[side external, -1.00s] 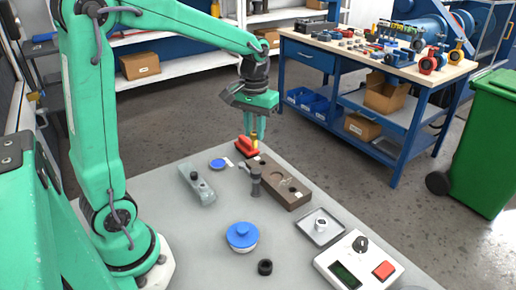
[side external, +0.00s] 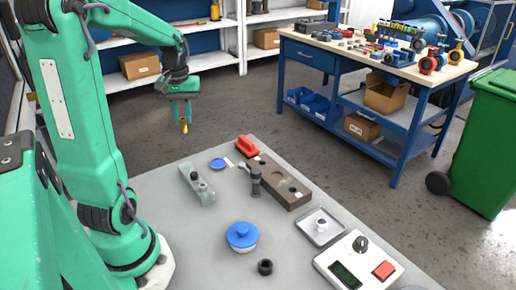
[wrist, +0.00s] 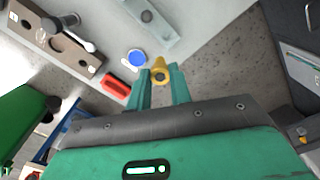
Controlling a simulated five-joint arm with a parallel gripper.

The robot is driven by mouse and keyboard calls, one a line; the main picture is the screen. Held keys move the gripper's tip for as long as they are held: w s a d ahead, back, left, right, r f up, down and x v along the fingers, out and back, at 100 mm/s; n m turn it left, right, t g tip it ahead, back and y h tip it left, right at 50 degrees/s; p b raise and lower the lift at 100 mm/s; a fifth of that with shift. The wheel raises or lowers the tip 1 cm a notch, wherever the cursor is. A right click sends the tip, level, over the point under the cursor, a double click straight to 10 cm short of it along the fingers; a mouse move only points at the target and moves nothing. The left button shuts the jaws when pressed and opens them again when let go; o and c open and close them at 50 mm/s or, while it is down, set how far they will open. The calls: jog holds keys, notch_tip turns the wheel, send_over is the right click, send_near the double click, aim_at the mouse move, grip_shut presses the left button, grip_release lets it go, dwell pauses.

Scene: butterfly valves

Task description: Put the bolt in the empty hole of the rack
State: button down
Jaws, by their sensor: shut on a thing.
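My gripper (side external: 181,107) is raised at the back left, clear of the table. It is shut on a small yellow piece (side external: 184,126) that hangs below the fingers. In the wrist view the yellow piece (wrist: 160,73) sits between the fingertips, showing a dark round end; I cannot tell for certain that it is the bolt. The brown rack (side external: 275,177) lies on the table to the right of my gripper, with several dark round spots on top. Which of them are open holes is hard to tell. It also shows at upper left in the wrist view (wrist: 72,50).
A grey upright piece (side external: 255,180) stands at the rack's near side. A red piece (side external: 247,146) lies by its back end. A grey block (side external: 197,185), blue disc (side external: 217,164), blue-topped dish (side external: 242,236), black ring (side external: 265,267), tray (side external: 321,228) and control box (side external: 358,264) surround open table.

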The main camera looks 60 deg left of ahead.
notch_tip(320, 180, down, 9)
jog(key=s, duration=0.1)
jog(key=shift+a+r, duration=0.15)
jog(key=shift+a, duration=0.3)
jog(key=shift+s+f, duration=0.1)
jog(key=shift+f, duration=0.1)
jog(key=shift+f, duration=1.55)
jog(key=shift+f, duration=1.8)
dwell(1.8)
jog(key=c, duration=0.8)
grip_release()
